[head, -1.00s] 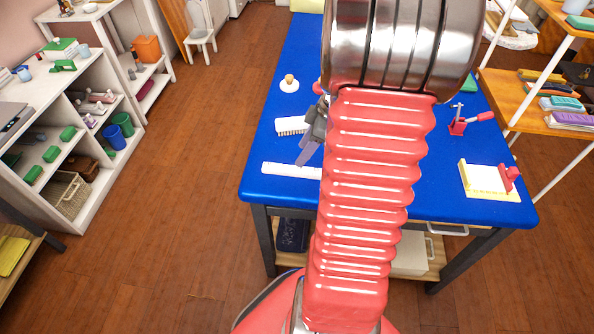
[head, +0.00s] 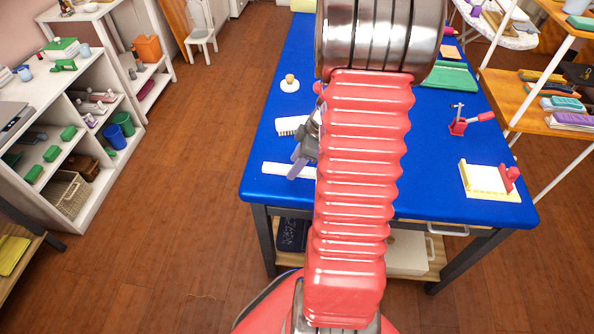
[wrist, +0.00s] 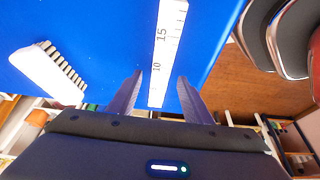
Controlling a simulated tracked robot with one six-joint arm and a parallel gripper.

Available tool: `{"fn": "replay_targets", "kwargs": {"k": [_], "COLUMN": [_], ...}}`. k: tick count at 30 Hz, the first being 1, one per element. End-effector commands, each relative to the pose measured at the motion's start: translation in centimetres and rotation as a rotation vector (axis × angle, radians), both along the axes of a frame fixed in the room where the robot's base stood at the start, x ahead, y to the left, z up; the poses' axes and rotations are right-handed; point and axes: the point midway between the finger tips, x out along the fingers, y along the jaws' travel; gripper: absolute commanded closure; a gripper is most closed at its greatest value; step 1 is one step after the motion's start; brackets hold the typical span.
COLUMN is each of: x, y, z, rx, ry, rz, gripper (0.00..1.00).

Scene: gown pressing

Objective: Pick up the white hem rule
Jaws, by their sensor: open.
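The white hem rule (head: 287,169) lies flat on the blue table (head: 270,189) near its front edge. My arm hides its right end in the head view. In the wrist view the rule (wrist: 167,40) shows dark marks and numbers, and its near end lies between my two fingers as seen from the wrist. My gripper (wrist: 158,92) is open, with one finger on each side of the rule and nothing held. In the head view part of my gripper (head: 298,165) shows over the rule. I cannot tell its exact height above it.
A white brush (wrist: 48,72) with dark bristles lies left of the rule in the wrist view. A white board with a red knob (head: 489,180), a red clamp (head: 462,122) and a green mat (head: 450,76) are on the table's right side.

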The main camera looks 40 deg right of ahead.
Motion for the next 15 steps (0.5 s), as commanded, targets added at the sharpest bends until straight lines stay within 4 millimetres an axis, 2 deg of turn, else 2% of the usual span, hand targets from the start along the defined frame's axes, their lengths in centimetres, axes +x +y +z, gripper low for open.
{"fn": "replay_targets", "kwargs": {"k": [4,15], "x": [0.36,0.39], "y": [0.29,0.26], "z": [-1.11,-1.18], "rx": [0.001,0.0], "ry": [0.001,0.0], "rz": [-0.001,-0.001], "gripper": [0.55,0.55]}}
